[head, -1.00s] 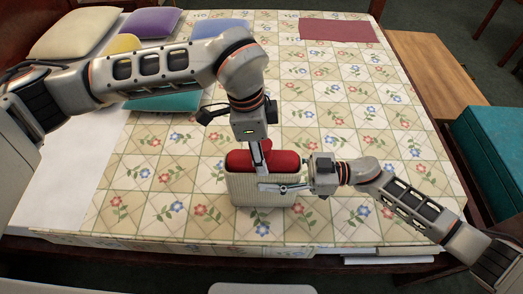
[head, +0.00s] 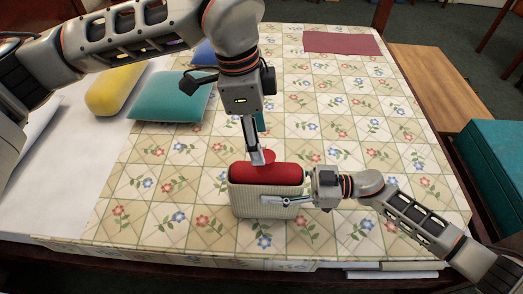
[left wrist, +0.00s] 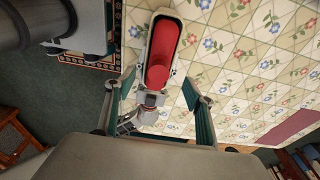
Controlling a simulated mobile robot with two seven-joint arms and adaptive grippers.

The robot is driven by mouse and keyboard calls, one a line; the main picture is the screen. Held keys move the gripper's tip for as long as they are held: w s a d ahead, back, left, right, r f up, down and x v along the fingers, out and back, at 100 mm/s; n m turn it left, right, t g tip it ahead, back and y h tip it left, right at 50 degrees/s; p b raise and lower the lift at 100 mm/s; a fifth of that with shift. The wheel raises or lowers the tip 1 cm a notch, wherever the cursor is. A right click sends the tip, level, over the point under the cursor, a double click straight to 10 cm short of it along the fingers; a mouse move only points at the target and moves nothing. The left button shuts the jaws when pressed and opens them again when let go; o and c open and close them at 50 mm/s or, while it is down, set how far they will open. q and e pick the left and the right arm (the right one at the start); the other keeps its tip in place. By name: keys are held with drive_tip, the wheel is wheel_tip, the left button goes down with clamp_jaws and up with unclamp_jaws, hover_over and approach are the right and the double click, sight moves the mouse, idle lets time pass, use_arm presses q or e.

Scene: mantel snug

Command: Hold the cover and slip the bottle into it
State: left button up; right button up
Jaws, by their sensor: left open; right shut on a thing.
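The knitted cream cover (head: 262,222) stands upright near the front of the table, with its mouth up. The red bottle (head: 285,174) is inside it, its top sticking out above the rim. In the left wrist view the bottle (left wrist: 158,72) is ringed by the pale rim of the cover (left wrist: 152,38). My right gripper (head: 268,201) is shut on the cover's right side. My left gripper (head: 258,155) is open above the bottle, its fingers apart in the left wrist view (left wrist: 160,88). The lower part of the bottle is hidden inside the cover.
A teal cushion (head: 170,97), a yellow cushion (head: 115,90) and a blue cushion (head: 203,53) lie at the back left. A maroon mat (head: 342,43) lies at the back. A teal box (head: 488,165) stands beyond the right edge.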

use_arm(q)
wheel_tip(320, 180, up, 2)
drive_tip(key=shift+a, duration=0.15)
use_arm(e)
drive_tip(key=o, duration=1.2)
drive_tip(key=d, duration=1.2)
